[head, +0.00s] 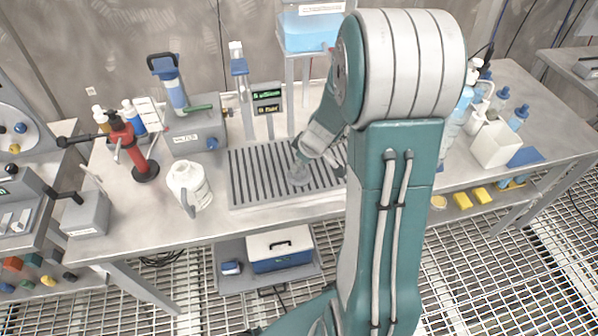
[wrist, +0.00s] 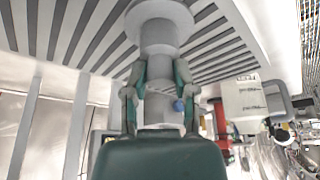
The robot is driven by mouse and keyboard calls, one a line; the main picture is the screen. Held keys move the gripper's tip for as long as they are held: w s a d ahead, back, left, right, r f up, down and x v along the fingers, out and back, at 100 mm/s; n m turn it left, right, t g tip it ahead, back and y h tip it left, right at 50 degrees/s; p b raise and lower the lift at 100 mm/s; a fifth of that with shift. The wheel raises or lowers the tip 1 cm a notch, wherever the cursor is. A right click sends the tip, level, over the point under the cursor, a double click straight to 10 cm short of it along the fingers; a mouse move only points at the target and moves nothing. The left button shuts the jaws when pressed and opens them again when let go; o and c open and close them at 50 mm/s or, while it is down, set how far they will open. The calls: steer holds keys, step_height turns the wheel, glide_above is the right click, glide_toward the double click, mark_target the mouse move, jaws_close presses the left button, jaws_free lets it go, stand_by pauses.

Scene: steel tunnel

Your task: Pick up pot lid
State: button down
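A grey, round, stepped piece (wrist: 165,30) stands out in the wrist view, with a wide disc and a narrower part below it. It may be the pot lid, but I cannot tell for sure. My gripper (wrist: 160,72) has its two fingers on either side of the narrower part. I cannot tell whether they touch it. In the head view, my gripper (head: 306,158) is low over the slatted grate, and a small grey round piece (head: 299,174) shows at its end. My arm hides part of the grate and the bench behind it.
The slatted grate (head: 250,178) lies on the steel bench. A white jug (head: 189,186) and a grey box (head: 197,130) with a blue-topped column stand to its left. A blue-liquid tank (head: 306,30) is behind. A white bin (head: 496,145) and bottles are at right.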

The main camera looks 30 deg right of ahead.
steer(key=shift+a, duration=0.1)
stand_by(0.3)
steer(key=shift+r, duration=0.65)
steer(key=s+d+r, duration=0.9)
steer(key=s+r, duration=0.1)
steer(key=r, duration=0.1)
steer(key=shift+s+d+r, duration=0.15)
steer(key=shift+s+r, duration=0.2)
steer(key=shift+s, duration=0.05)
